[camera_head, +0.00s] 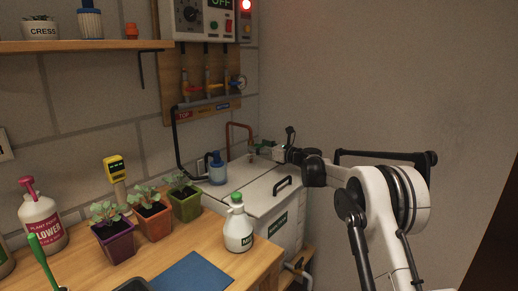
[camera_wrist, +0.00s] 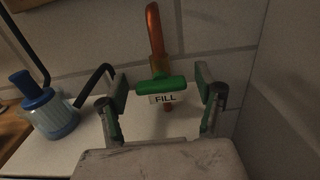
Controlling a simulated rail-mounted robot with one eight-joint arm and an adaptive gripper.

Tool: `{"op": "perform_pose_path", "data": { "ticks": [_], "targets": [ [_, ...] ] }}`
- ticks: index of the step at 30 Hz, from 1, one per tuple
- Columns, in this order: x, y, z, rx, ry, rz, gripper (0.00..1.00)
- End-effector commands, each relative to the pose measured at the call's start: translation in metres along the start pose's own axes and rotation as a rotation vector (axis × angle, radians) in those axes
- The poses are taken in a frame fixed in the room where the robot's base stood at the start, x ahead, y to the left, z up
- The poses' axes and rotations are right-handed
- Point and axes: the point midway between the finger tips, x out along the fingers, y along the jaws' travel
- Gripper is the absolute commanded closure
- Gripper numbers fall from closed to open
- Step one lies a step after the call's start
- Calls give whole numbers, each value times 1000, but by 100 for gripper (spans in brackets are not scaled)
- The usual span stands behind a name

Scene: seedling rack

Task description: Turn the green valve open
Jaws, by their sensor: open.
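The green valve handle (camera_wrist: 161,86) is a short bar with a white FILL tag (camera_wrist: 165,98) below it. It sits in front of a copper pipe (camera_wrist: 155,38) that rises above the white tank. My gripper (camera_wrist: 161,95) is open, with one green-padded finger on each side of the handle. I cannot tell whether either finger touches it; gaps seem to show at both ends. In the head view my gripper (camera_head: 262,150) is small beside the copper pipe (camera_head: 238,125), and the valve there is hard to make out.
A blue-topped pump jug (camera_wrist: 48,105) stands left of my gripper. The white tank lid (camera_head: 268,188) has a black handle. A white jug with a green cap (camera_head: 238,228) and potted seedlings stand on the wooden bench (camera_head: 160,262). Red, yellow and blue valves are on the wall board (camera_head: 208,88).

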Motion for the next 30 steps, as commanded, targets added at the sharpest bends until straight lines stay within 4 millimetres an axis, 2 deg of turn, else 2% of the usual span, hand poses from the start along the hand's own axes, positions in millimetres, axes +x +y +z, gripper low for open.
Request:
{"op": "perform_pose_path", "data": {
  "ticks": [10,21,30],
  "targets": [
    [3,0,0,0,0,-1,33],
    [3,0,0,0,0,-1,80],
    [3,0,0,-43,0,-1,80]
  ]
}}
